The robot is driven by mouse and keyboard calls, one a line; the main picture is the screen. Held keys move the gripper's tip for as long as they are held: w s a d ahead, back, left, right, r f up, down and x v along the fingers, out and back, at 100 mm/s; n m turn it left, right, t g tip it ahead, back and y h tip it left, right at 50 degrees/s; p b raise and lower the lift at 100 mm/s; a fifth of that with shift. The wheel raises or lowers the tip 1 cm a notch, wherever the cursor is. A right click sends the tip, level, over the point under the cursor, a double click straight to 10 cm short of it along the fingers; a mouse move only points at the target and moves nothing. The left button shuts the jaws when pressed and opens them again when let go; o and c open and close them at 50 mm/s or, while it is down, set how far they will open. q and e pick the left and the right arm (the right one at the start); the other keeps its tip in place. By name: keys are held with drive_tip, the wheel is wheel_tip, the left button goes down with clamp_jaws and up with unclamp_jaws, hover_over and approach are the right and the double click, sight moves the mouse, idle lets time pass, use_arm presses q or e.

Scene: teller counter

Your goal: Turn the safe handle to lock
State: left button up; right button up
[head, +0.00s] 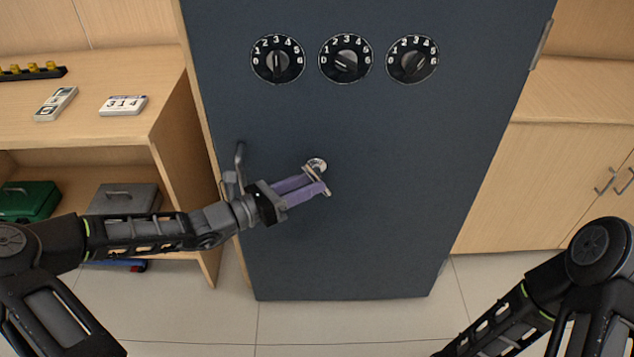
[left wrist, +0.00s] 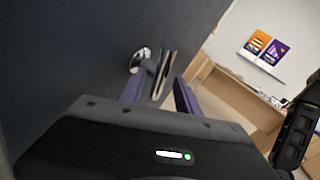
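The dark blue-grey safe door (head: 390,220) stands closed in front of me. Its chrome safe handle has a round base (head: 317,164) and a short lever that slants down to the right in the head view. My left gripper (head: 321,181) has its two purple fingers at the lever. In the left wrist view the lever (left wrist: 163,72) stands between the spread fingertips, with its round base (left wrist: 140,58) at the upper left. The fingers look apart, and I cannot tell whether either touches the lever. My right gripper is outside the frame; only the right arm shows at the lower right.
Three numbered dials (head: 345,59) sit high on the door. A grey bar handle (head: 240,160) is at its left edge, close to my left wrist. A wooden shelf unit (head: 120,80) with boxes stands left, and a wooden cabinet (head: 560,180) stands right.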

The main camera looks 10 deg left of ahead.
use_arm(q)
drive_tip(key=shift+x, duration=1.35)
clamp_jaws()
